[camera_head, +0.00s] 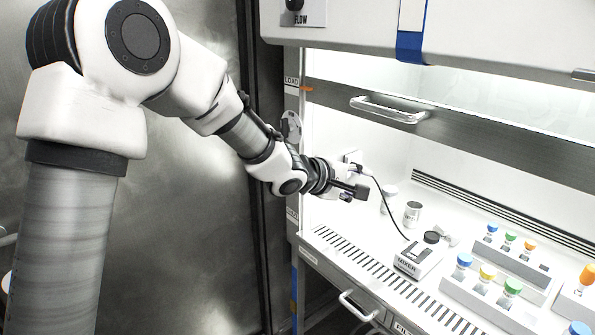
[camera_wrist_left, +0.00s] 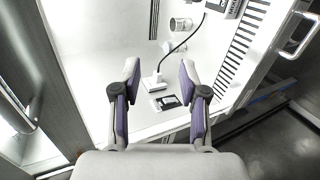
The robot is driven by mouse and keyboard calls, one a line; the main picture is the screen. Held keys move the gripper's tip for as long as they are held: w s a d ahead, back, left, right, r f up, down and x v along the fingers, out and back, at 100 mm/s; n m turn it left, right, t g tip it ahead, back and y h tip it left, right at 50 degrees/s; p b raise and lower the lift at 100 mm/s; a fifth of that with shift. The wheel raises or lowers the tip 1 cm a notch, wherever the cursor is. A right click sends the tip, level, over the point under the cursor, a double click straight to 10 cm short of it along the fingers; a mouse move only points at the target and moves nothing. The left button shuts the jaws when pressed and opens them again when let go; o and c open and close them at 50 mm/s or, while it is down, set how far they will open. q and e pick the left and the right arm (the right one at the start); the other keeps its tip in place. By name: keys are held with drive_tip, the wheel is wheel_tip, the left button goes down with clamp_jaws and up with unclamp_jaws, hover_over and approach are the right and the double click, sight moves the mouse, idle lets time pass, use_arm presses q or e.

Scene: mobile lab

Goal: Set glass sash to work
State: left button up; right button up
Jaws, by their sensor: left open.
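The glass sash (camera_head: 490,95) of the cabinet is partly raised in the head view. Its grey bottom rail (camera_head: 470,136) carries a silver handle (camera_head: 388,109). A silver curved bar at the left edge of the left wrist view looks like this handle (camera_wrist_left: 22,112). An orange pointer (camera_head: 306,88) sits at the rail's left end, close to a "LOAD" label (camera_head: 291,81) on the post. Lower post labels are too small to read. My left gripper (camera_head: 353,191) is open and empty, below the handle near the cabinet opening. Its spread fingers show in the wrist view (camera_wrist_left: 160,78). My right gripper is out of view.
A mixer (camera_head: 417,258) with a black cord runs to a wall socket (camera_head: 353,158). Jars (camera_head: 412,214) stand behind it. Racks (camera_head: 490,300) of colour-capped vials fill the right side. A drawer handle (camera_head: 358,305) juts out below the work surface.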

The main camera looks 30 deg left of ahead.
sight(378, 110)
use_arm(q)
wheel_tip(378, 110, up, 17)
drive_tip(key=s+a+t+p, duration=0.1)
drive_tip(key=s+t, duration=0.2)
drive_tip(key=x, duration=0.8)
drive_tip(key=shift+a+f+p, duration=0.25)
drive_tip(key=shift+p, duration=0.15)
drive_tip(key=shift+w+d, duration=0.2)
drive_tip(key=shift+w, duration=0.1)
drive_tip(key=shift+d, duration=0.2)
drive_tip(key=shift+a+f, duration=0.1)
drive_tip(key=shift+a, duration=0.05)
clamp_jaws()
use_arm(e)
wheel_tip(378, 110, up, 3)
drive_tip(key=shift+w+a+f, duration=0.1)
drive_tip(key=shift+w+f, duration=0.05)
